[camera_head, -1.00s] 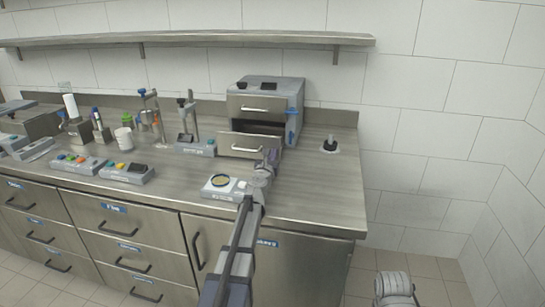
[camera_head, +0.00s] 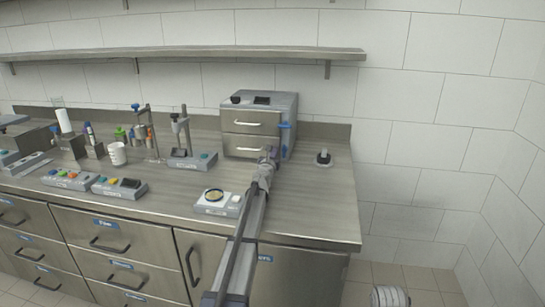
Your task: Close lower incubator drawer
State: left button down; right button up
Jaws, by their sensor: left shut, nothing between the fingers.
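The incubator (camera_head: 290,108) is a grey box at the back right of the counter. Its upper drawer (camera_head: 250,129) and lower drawer (camera_head: 240,140) both sit flush with the front, with no gap showing. My left gripper (camera_head: 271,153) is shut and empty, at the right side of the lower drawer's front, touching it or very close. My left arm reaches up to it from the bottom of the view. My right gripper is not in view; only a rounded grey part shows at the bottom right edge.
A small device with a round dish (camera_head: 214,196) stands on the counter (camera_head: 310,205) left of my left arm. A dark-knobbed piece (camera_head: 323,157) stands right of the incubator. Button boxes (camera_head: 120,188) and a stand (camera_head: 184,140) are further left. A shelf (camera_head: 200,53) runs above.

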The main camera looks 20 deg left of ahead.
pick_arm(q)
jog(key=shift+w+a+r, duration=0.1)
jog(key=shift+w+a, duration=0.1)
jog(key=shift+w, duration=0.1)
jog(key=v, duration=1.4)
jog(key=shift+s+d, duration=0.25)
jog(key=shift+s, duration=0.05)
